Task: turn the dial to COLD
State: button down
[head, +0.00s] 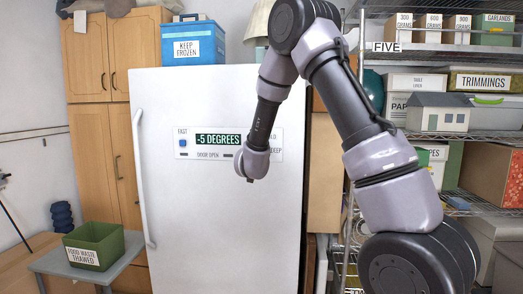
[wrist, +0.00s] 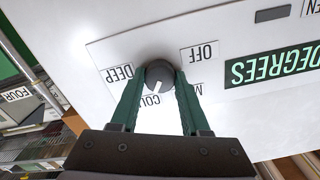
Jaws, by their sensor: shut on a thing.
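The dial (wrist: 158,72) is a round dark grey knob on the white freezer's front panel. In the wrist view, upside down, labels DEEP (wrist: 118,73), COLD (wrist: 152,99), one partly hidden starting with M, and OFF (wrist: 200,54) surround it. A white mark on the dial points to the COLD label. My gripper (wrist: 160,80) is shut on the dial, with one green finger on each side. The fingers cover part of the labels. In the head view my arm hides the dial; the control panel (head: 206,155) shows a display reading -5 DEGREES (head: 217,139).
The white freezer (head: 200,230) has a long handle (head: 142,180) at its left. A green bin (head: 95,246) stands on a grey table at lower left. A blue KEEP FROZEN box (head: 193,44) is on top of the freezer. Loaded shelves (head: 440,50) stand at right.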

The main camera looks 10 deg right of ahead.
jog(key=shift+c, duration=1.9)
grip_release()
jog(key=v, duration=1)
jog(key=shift+s, duration=0.4)
jog(key=shift+a, duration=0.1)
jog(key=s+d+r+n+g+y, duration=0.1)
jog(key=s+d+r+g+y, duration=0.35)
jog(key=s+r+y, duration=0.4)
jog(key=s+d+n+g, duration=0.1)
jog(key=s+d+g, duration=0.1)
jog(key=s, duration=0.8)
jog(key=s+d+n+g, duration=0.1)
jog(key=s+d+g, duration=0.1)
jog(key=s, duration=0.9)
jog(key=shift+s+d+r+g+h, duration=0.3)
jog(key=shift+r+g+h, duration=0.15)
jog(key=shift+g, duration=0.3)
